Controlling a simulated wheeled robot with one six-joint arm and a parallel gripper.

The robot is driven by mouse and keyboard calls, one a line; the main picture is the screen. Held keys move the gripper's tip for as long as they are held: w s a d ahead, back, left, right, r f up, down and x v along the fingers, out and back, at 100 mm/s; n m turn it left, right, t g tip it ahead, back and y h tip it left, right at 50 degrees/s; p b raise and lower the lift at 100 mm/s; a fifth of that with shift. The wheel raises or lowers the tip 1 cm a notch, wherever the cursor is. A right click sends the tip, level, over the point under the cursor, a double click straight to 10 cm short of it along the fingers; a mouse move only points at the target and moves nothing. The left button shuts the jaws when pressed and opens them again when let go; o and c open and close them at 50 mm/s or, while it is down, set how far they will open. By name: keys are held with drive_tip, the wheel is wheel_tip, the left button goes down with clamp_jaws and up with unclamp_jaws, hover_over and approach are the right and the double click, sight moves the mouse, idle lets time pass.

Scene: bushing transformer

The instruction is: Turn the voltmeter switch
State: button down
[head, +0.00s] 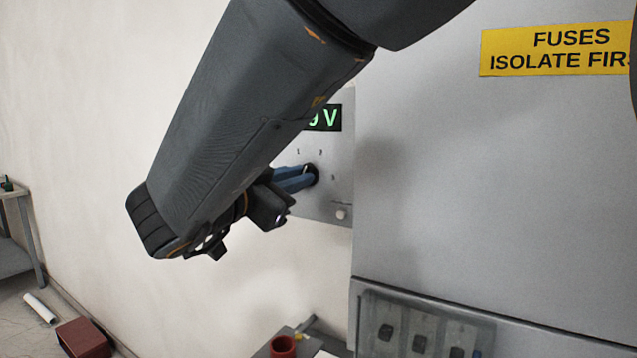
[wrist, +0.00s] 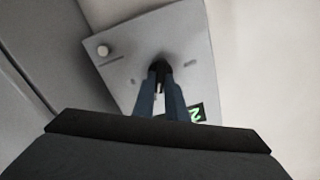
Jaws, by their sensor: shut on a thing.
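The voltmeter panel (head: 335,150) is a grey plate on the wall beside the large grey cabinet. It has a green digital display (head: 325,118), partly hidden by my arm; a "V" shows. Small position marks stand around the black voltmeter switch (head: 313,174). My gripper (head: 306,177) has blue fingers, shut on the switch at the panel face. In the wrist view the fingers (wrist: 160,88) reach to the dark switch knob (wrist: 160,68), and the panel (wrist: 120,70) looks tilted. The fingers hide most of the knob, so I cannot tell its setting.
A small pale round button (head: 341,214) sits low on the panel. The grey cabinet (head: 440,180) stands close on the right, with a yellow fuse sign (head: 556,50) and a clear-covered fuse box (head: 425,328). A red cup (head: 282,346) stands below. A red box (head: 84,338) lies on the floor.

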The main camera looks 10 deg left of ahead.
drive_tip(key=shift+m, duration=0.3)
drive_tip(key=c, duration=1.8)
unclamp_jaws()
drive_tip(key=b+v, duration=0.2)
drive_tip(key=v, duration=0.6)
